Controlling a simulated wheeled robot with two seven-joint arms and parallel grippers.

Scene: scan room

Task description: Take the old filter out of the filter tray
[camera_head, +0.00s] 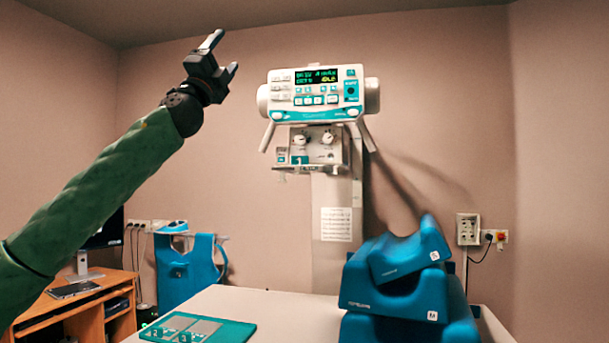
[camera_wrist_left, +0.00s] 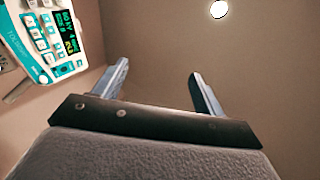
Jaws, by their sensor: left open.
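My left gripper (camera_head: 225,52) is raised high at the upper left of the head view, open, with nothing between its fingers. Below the tube head hangs the collimator box (camera_head: 318,146) with two knobs. At its lower edge is a small teal label marked 1 (camera_head: 299,160), where a tray seems to sit. I cannot make out the old filter itself. My right gripper is out of view.
A teal mat (camera_head: 238,331) with grey plates labelled 2 and 3 lies on the white table (camera_head: 270,306). Blue positioning blocks (camera_head: 400,290) are stacked at the table's right.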

